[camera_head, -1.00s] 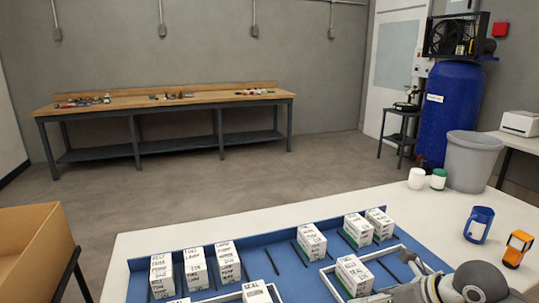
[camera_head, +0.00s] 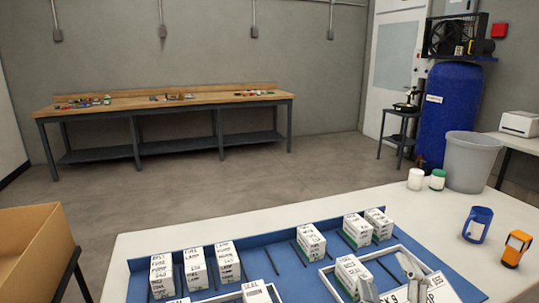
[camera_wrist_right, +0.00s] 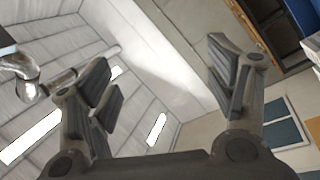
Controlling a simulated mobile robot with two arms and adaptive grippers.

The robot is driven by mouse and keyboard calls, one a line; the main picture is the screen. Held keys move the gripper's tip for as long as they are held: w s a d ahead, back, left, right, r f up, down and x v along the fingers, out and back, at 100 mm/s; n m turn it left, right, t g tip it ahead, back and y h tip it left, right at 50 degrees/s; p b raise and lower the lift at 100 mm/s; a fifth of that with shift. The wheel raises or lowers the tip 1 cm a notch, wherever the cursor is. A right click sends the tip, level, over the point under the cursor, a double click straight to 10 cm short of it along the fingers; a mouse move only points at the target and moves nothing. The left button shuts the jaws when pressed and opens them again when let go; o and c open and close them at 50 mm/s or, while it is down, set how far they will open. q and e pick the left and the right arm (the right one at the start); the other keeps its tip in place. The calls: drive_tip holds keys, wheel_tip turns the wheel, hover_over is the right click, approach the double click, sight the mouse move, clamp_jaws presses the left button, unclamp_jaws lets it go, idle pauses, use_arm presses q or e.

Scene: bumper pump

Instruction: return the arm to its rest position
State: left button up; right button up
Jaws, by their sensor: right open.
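My right gripper (camera_head: 408,270) shows only as grey fingertips at the lower right of the head view, in front of the white-framed tray section. In the right wrist view the right gripper (camera_wrist_right: 160,68) has its two dark fingers wide apart with nothing between them. Behind them are the pale ceiling and wall, so it points away from the table. My left gripper is in neither view.
A white table (camera_head: 290,216) carries a blue mat (camera_head: 275,238) with several labelled white boxes (camera_head: 311,241). A blue mug (camera_head: 478,224), an orange object (camera_head: 516,247) and two small jars (camera_head: 416,179) stand at right. A cardboard box (camera_head: 30,250) is at left.

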drive_tip(key=s+d+f+m+g+h, duration=0.2)
drive_tip(key=f+m+g, duration=0.1)
drive_tip(key=f, duration=0.2)
drive_tip(key=s+d+f+m+g+h, duration=0.1)
drive_tip(key=s+d+f+m+g, duration=0.15)
drive_tip(key=f, duration=0.35)
drive_tip(key=s+a+f+m+g+y, duration=0.1)
drive_tip(key=s+a+f+m+g, duration=0.15)
drive_tip(key=s+f+g, duration=0.55)
drive_tip(key=s+a+f+m+g+y, duration=0.1)
drive_tip(key=s+a+f+g, duration=0.3)
drive_tip(key=s+f, duration=0.7)
wheel_tip(320, 180, down, 21)
drive_tip(key=s+p, duration=0.2)
drive_tip(key=p, duration=0.1)
drive_tip(key=s+d+f+g+p, duration=0.2)
drive_tip(key=s+d+f, duration=0.1)
drive_tip(key=s+f, duration=1)
drive_tip(key=s, duration=0.4)
drive_tip(key=shift+f, duration=0.35)
